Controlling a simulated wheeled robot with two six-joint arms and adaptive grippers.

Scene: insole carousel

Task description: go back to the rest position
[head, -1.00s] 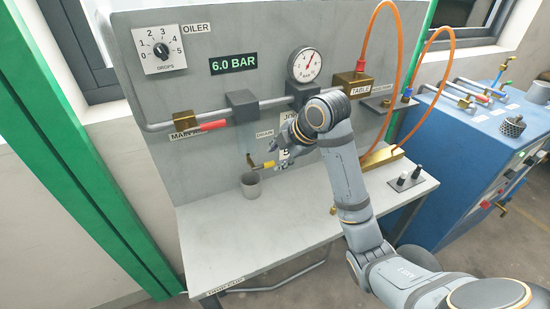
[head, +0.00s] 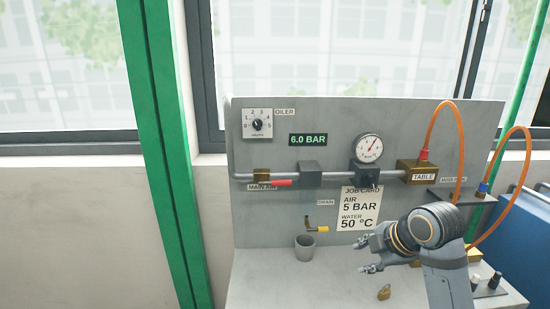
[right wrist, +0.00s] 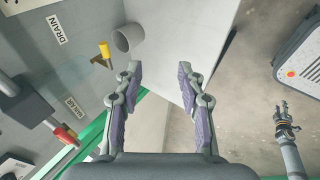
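My right gripper (head: 364,254) is open and empty in front of the grey panel, to the right of the drain lever. In the right wrist view its two fingers (right wrist: 158,70) stand well apart with nothing between them. The yellow-handled drain lever (head: 318,229) is on the panel, apart from the fingers, and also shows in the right wrist view (right wrist: 104,52). A grey cup (head: 304,248) stands below it. My left gripper (right wrist: 284,118) shows small at the right of the right wrist view, over the floor; its finger gap is too small to judge.
The panel carries a pipe, a gauge (head: 368,148), a display reading 6.0 BAR (head: 308,140) and a job card (head: 358,210). A small brass padlock (head: 384,292) lies on the bench. Orange hoses (head: 462,140) loop at right, near a blue machine (head: 530,240).

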